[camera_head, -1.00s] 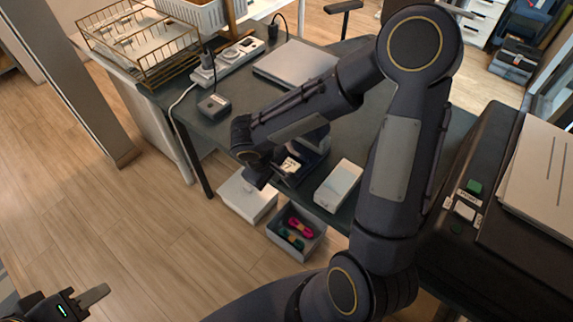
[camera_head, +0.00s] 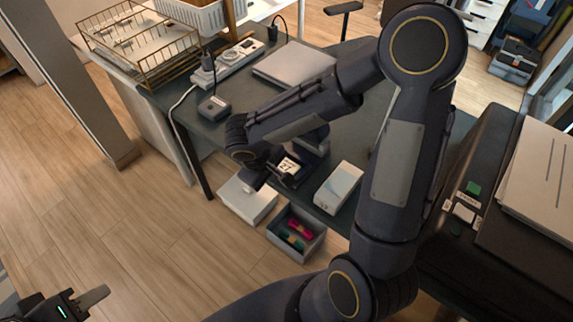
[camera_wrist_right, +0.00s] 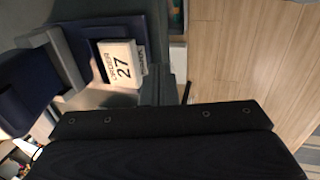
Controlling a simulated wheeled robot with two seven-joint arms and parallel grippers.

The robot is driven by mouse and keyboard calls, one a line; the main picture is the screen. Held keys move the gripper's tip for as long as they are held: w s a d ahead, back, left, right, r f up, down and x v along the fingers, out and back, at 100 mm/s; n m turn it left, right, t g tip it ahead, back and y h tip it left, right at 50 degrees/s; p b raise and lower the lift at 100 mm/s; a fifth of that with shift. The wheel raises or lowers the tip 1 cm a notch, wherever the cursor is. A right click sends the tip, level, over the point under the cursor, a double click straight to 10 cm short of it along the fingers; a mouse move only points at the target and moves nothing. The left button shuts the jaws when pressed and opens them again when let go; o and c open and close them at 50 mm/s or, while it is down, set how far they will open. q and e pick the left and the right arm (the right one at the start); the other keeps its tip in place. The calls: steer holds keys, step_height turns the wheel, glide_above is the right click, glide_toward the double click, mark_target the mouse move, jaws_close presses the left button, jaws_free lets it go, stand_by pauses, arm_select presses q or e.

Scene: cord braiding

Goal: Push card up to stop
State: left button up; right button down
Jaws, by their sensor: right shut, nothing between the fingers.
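A white card (camera_head: 287,165) printed with "27" sits in a dark holder (camera_head: 311,162) near the table's front edge. My right gripper (camera_head: 257,180) is shut and empty, just left of and below the card in the head view. I cannot tell whether it touches the card. My left gripper (camera_head: 92,298) is at the lower left, far from the card. Its finger opening cannot be made out.
A white box (camera_head: 339,187) stands right of the holder. Below the table edge are a white box (camera_head: 247,200) and a grey bin (camera_head: 297,233) with coloured cords. A wire rack (camera_head: 140,40), power strip (camera_head: 229,63) and laptop-like slab (camera_head: 293,63) lie behind.

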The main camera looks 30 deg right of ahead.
step_height(320, 180, up, 6)
steer(key=p, duration=0.3)
steer(key=shift+f, duration=0.25)
steer(key=s+d+r+m+t+y, duration=0.1)
steer(key=s+r+m+t+y, duration=0.3)
steer(key=s+r, duration=0.7)
steer(key=s+m+y, duration=0.2)
steer(key=s+y, duration=0.1)
steer(key=s, duration=0.1)
steer(key=shift+d, duration=0.35)
steer(key=c, duration=2.1)
jaws_free()
steer(key=shift+c, duration=0.2)
